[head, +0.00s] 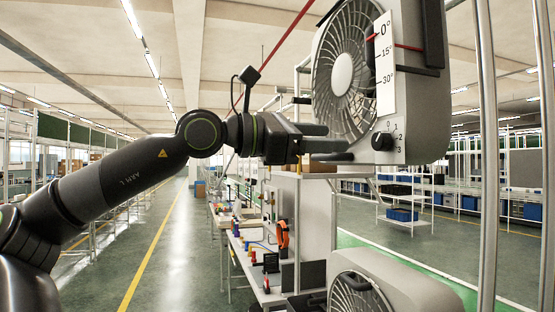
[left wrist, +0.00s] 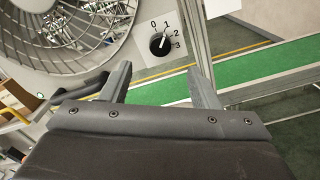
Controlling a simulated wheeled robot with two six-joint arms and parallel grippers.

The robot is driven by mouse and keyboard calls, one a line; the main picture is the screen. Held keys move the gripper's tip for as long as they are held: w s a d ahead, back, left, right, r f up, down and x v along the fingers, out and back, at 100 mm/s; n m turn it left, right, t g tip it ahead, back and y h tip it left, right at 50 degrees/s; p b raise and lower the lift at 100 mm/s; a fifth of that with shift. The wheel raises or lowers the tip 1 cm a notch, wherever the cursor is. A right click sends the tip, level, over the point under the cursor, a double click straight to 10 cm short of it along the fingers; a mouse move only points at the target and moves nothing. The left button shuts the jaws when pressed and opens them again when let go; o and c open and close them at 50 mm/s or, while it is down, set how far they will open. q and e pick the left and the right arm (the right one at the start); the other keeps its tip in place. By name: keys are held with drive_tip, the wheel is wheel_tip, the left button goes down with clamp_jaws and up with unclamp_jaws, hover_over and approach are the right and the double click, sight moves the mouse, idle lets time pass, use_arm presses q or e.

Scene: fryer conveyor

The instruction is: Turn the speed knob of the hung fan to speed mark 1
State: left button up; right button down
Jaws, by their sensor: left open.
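The hung fan (head: 418,120) is a grey box fan at the upper right, its round grille facing left. Its black speed knob (head: 382,141) sits on a white plate at the lower corner. In the left wrist view the knob (left wrist: 159,44) shows marks 0, 1, 2 and 3 around its upper right side. A light pointer line on it seems to slant up and right, near mark 1; the exact setting is hard to tell. My left gripper (head: 338,144) is open and empty, left of the knob and apart from it. The knob appears between and beyond its fingertips (left wrist: 159,76). My right gripper is out of view.
A tilt scale (head: 385,65) has a red pointer near 0°. A second fan (head: 395,285) stands below. Metal posts (head: 484,150) rise at the right.

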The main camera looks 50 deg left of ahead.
use_arm(q)
drive_tip(key=b+v, duration=0.4)
drive_tip(key=v, duration=0.3)
drive_tip(key=shift+s, duration=0.2)
drive_tip(key=shift+w, duration=0.1)
